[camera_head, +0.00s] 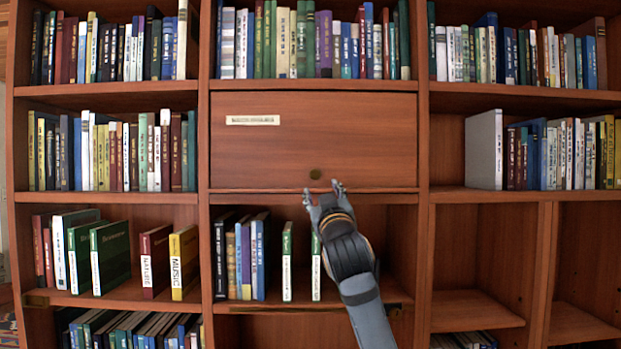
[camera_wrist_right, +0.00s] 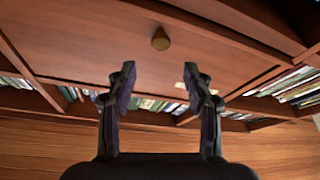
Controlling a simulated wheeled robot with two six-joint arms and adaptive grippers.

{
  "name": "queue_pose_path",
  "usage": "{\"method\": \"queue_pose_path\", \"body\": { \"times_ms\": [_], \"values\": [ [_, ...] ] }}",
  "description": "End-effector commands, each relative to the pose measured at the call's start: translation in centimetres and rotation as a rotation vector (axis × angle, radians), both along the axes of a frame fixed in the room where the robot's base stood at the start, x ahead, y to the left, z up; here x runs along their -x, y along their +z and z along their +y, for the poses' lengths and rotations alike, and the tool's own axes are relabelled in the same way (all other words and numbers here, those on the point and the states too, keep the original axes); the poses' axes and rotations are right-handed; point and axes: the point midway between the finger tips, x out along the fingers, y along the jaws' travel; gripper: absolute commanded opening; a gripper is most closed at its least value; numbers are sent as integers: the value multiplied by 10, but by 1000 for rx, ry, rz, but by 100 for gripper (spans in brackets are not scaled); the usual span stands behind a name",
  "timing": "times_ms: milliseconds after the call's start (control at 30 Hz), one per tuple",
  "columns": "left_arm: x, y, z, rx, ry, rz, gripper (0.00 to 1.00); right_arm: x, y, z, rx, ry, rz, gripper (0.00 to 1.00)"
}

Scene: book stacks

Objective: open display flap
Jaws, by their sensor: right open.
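The display flap (camera_head: 270,150) is a closed wooden panel in the middle column of the bookcase, with a pale label (camera_head: 253,120) at its upper left. A small round brass knob (camera_head: 315,174) sits near its lower edge. My right gripper (camera_head: 324,190) is open just below the knob, apart from it. In the right wrist view the flap (camera_wrist_right: 100,45) and the knob (camera_wrist_right: 160,39) show beyond the two fingers of the gripper (camera_wrist_right: 158,85), with nothing between them. My left gripper is in neither view.
Books fill the shelf above the flap (camera_head: 300,40) and both sides. On the shelf below, several books (camera_head: 240,255) stand at the left and two thin ones (camera_head: 287,260) stand near my right arm. Empty compartments (camera_head: 470,260) lie at the lower right.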

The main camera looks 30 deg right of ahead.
Motion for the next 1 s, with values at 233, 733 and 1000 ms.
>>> {"method": "queue_pose_path", "body": {
  "times_ms": [233, 733, 1000],
  "values": [
    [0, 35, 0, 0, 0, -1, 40, -42, 24, -19, -2, 0, 5, 51],
    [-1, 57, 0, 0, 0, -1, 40, -85, 35, -38, -1, 2, 2, 51],
    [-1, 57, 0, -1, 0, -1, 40, -85, 35, -38, -1, 1, 3, 32]
  ]
}}
